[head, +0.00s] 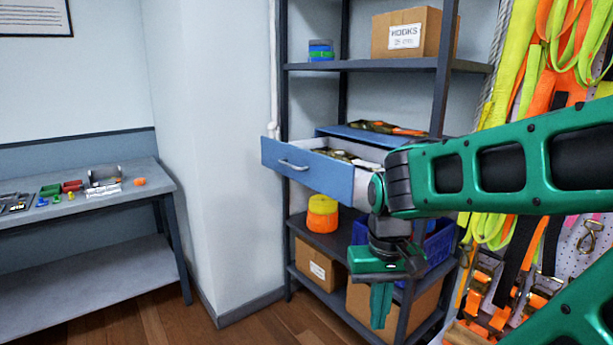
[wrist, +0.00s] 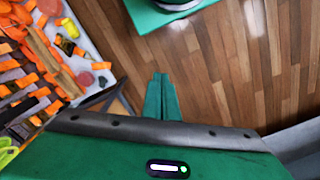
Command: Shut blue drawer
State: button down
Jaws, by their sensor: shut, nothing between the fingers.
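The blue drawer (head: 308,170) stands pulled out from the shelf unit in the head view. Its blue front has a pale bar handle (head: 292,165), and some items lie inside. My arm covers its right end. My gripper (head: 381,305) points down, in front of and below the drawer's right side, apart from the handle. Its fingers are together with nothing between them. In the wrist view my gripper (wrist: 161,90) is shut above the wooden floor, and the drawer is not seen there.
A grey bench (head: 95,205) with small parts stands at the left. The shelf unit (head: 310,278) holds cardboard boxes (head: 316,262), an orange and yellow roll (head: 322,214) and a blue crate (head: 440,245). Straps (head: 500,110) hang at the right. Floor (head: 170,325) shows in front.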

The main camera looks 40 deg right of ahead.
jog(key=w+d+r+n+t+h, duration=0.1)
jog(key=w+d+r+h, duration=0.15)
jog(key=w+r, duration=0.45)
jog(key=w+d+r+n+t+h, duration=0.15)
jog(key=w+d+r, duration=0.3)
jog(key=w, duration=0.55)
jog(key=w+a+r+n+t+h, duration=0.1)
jog(key=w+r, duration=0.5)
jog(key=w, duration=0.3)
jog(key=w+a+r+n+t+h, duration=0.1)
jog(key=w+a+r+n+t, duration=0.1)
jog(key=w+r, duration=0.55)
send_near(314, 183)
notch_tip(314, 183, down, 3)
jog(key=w+a, duration=0.2)
jog(key=shift+g, duration=0.25)
jog(key=shift+w+d+f, duration=0.1)
jog(key=shift+w+d, duration=0.05)
jog(key=shift+d, duration=1.9)
